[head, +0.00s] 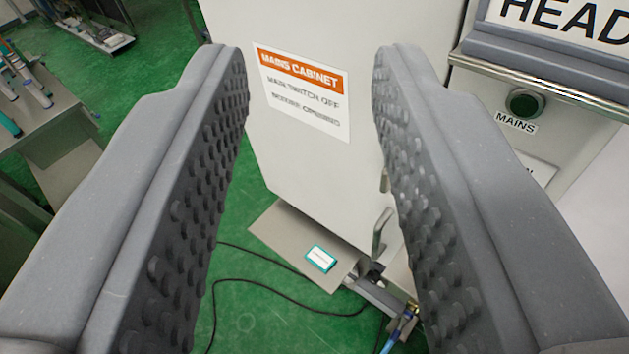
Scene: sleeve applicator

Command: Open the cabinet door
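The cabinet door (300,160) is a pale grey panel with an orange and white label (302,92) reading "MAINS CABINET".
A grey panel with a green "MAINS" knob (524,103) is at the right, below a "HEAD" sign (565,22). A flat plate (285,232) with a small teal-edged card (320,258) lies below the door. Black cable (290,303) crosses the green floor. A bench (45,115) stands at left.

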